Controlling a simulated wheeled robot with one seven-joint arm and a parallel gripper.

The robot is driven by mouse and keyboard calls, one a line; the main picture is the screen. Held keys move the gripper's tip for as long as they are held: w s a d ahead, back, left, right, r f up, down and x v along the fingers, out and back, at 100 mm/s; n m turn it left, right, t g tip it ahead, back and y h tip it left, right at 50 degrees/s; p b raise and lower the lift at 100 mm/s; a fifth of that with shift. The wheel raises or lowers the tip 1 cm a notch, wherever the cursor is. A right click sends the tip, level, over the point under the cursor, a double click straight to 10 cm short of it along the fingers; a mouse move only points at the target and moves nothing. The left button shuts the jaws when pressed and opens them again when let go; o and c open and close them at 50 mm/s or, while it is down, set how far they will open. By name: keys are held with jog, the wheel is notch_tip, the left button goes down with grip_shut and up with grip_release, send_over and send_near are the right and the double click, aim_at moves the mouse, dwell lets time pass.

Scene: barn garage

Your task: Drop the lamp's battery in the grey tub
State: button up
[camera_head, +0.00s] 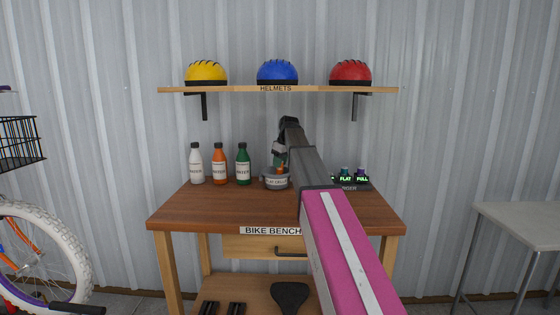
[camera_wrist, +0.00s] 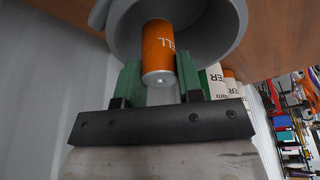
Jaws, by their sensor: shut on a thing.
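The lamp's battery, an orange cylinder (camera_wrist: 158,52) with partly readable lettering, is held between the two green fingers of my gripper (camera_wrist: 160,82). In the wrist view it lies across the open mouth of the grey tub (camera_wrist: 228,28); the head view shows the tub (camera_head: 277,183) on the bench with a label partly reading "CELLS". My gripper (camera_head: 279,159) is right above the tub, pointing down, and a bit of orange shows between it and the rim. I cannot tell how far the battery reaches inside. No lamp is clearly seen.
The bike bench (camera_head: 180,210) bears white (camera_head: 196,166), orange (camera_head: 219,168) and green (camera_head: 243,167) bottles left of the tub. A charger (camera_head: 350,186) with cells marked "FLAT" and "FULL" stands to the right, partly behind my arm. A helmet shelf (camera_head: 225,90) hangs above.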

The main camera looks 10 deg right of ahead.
jog(key=o, duration=1.1)
jog(key=shift+c, duration=0.2)
jog(key=shift+r, duration=0.1)
jog(key=v, duration=0.7)
jog(key=shift+r, duration=0.2)
jog(key=shift+s, duration=0.1)
